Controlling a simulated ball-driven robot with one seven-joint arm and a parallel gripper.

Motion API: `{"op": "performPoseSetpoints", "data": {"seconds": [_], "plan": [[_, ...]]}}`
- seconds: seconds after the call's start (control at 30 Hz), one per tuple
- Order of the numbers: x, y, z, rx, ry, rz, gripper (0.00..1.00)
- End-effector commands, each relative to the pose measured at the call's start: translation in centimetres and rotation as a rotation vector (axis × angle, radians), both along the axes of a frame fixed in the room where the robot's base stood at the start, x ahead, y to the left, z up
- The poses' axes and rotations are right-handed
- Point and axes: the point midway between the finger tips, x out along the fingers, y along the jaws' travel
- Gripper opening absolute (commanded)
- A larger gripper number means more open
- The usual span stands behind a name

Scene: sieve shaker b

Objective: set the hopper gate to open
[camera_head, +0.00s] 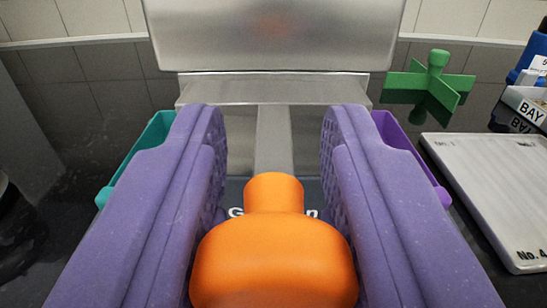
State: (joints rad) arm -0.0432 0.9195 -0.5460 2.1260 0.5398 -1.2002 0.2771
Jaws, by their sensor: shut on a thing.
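My gripper (274,130) has two purple fingers on either side of an orange knob (274,245). The knob has a broad rounded body low in the picture and a narrower round neck pointing away from me. The fingers are shut on its broad body; their far tips stand apart beyond the neck. A dark plate (234,190) with white lettering lies behind the neck, and the knob hides most of its words. A grey metal hopper (275,40) with a flat bar below it stands straight ahead. The gate itself cannot be made out.
A teal bin (135,165) shows behind the left finger and a purple bin (415,165) behind the right. A green cross-shaped knob (435,80) stands at the right. A white tray (500,190) and a block labelled BAY (525,108) lie farther right.

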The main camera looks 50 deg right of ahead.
Motion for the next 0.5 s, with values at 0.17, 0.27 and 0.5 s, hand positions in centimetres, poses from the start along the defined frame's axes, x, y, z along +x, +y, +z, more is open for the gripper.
{"op": "performPoseSetpoints", "data": {"seconds": [0.17, 0.27, 0.5], "plan": [[-1.4, 1.7, -0.1, -0.002, -0.001, 0.001, 0.00], [-1.5, 1.8, 0.0, -0.001, -0.001, 0.001, 0.00], [-1.5, 1.8, 0.0, 0.000, 0.001, 0.001, 0.47]]}}
